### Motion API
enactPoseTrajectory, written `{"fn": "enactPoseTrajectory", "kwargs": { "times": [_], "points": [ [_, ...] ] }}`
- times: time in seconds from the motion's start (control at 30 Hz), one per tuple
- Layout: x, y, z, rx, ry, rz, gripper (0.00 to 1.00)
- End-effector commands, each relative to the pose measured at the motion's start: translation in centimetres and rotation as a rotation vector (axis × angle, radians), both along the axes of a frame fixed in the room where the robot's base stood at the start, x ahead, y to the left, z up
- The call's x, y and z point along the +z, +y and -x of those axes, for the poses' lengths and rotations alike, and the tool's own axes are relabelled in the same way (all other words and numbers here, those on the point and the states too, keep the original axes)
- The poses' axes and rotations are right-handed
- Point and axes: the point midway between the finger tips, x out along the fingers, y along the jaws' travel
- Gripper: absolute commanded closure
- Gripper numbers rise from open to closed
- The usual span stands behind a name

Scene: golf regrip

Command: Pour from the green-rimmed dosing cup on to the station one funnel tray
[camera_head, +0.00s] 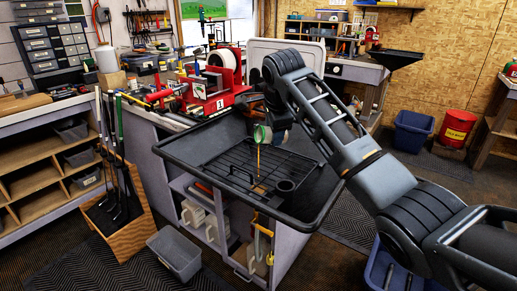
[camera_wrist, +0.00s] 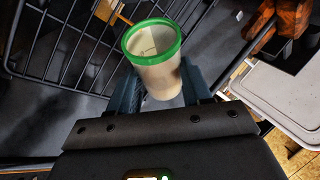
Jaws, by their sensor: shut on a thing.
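The green-rimmed dosing cup (camera_head: 261,133) is held over the black funnel tray (camera_head: 182,158) in the head view, its mouth tipped towards the camera. A thin amber stream (camera_head: 259,160) runs down from the cup to the tray's wire rack (camera_head: 232,165), with a small amber patch at its foot. In the wrist view the cup (camera_wrist: 158,62) is whitish and translucent with a bright green rim. Little shows inside it. My gripper (camera_wrist: 162,88) is shut on the cup's sides, below the rim. In the head view my gripper (camera_head: 277,124) is partly hidden by the arm.
A red vise (camera_head: 213,98) with a number 1 plate stands behind the tray. Golf clubs stand in a wooden holder (camera_head: 128,205) at left. A grey bin (camera_head: 173,252) is on the floor.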

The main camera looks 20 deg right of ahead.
Motion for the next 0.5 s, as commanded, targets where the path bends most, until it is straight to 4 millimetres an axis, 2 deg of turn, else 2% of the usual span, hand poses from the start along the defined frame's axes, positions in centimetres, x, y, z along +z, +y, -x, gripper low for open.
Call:
{"fn": "enactPoseTrajectory", "kwargs": {
  "times": [0.5],
  "points": [
    [0.04, 0.18, 0.03, 0.001, -0.004, 0.050, 0.82]
  ]
}}
